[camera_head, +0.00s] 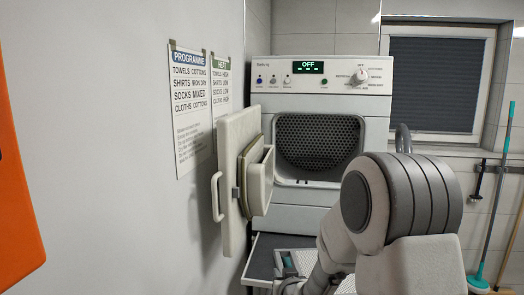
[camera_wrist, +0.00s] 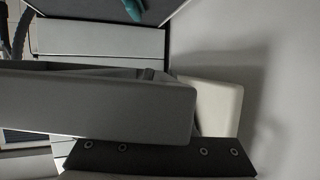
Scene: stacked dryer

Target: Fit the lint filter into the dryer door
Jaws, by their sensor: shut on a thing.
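The dryer door (camera_head: 233,180) stands open at the left, near the wall, with a handle and a cream box-shaped inner part (camera_head: 257,185). In the wrist view a pale panel (camera_wrist: 215,105), likely the door, shows near the wall. My gripper (camera_wrist: 163,158) shows there as a dark screwed bar at the lower edge. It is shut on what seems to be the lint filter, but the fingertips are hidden. A long grey block (camera_wrist: 100,105) lies close beyond it; I cannot tell whether it is the filter or the door's inner part. My arm hides the gripper in the head view.
A drawer (camera_head: 262,268) below is pulled out, with a teal item (camera_head: 289,264) inside. The left wall (camera_head: 110,180) is close to the door.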

